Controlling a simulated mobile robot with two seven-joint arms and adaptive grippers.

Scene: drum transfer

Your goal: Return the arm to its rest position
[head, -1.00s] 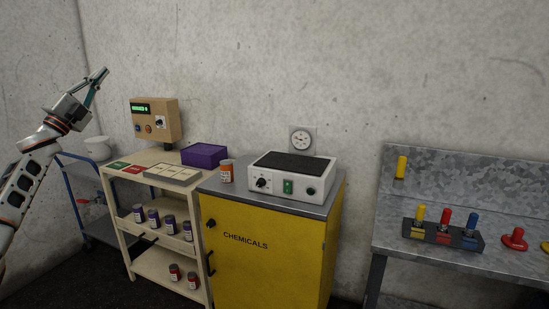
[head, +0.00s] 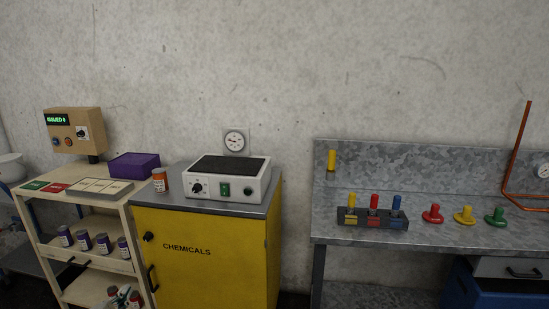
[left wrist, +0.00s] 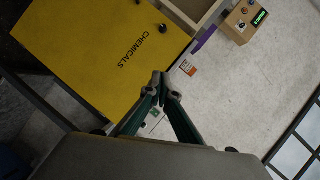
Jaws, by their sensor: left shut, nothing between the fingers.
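My left gripper (head: 122,296) shows only in part at the bottom left of the head view, in front of the cream shelf's lower level. In the left wrist view its fingertips (left wrist: 165,84) meet, with nothing between them. The yellow chemicals cabinet (left wrist: 92,45) lies beyond them at upper left there. Most of my left arm is hidden below the head view. My right gripper is in neither view.
The cream shelf (head: 103,263) holds several jars. An orange jar (head: 161,180) and a white hotplate (head: 228,186) stand on the yellow cabinet (head: 195,252). A metal bench (head: 335,230) with coloured pegs and knobs is at right. Floor between cabinet and bench looks narrow.

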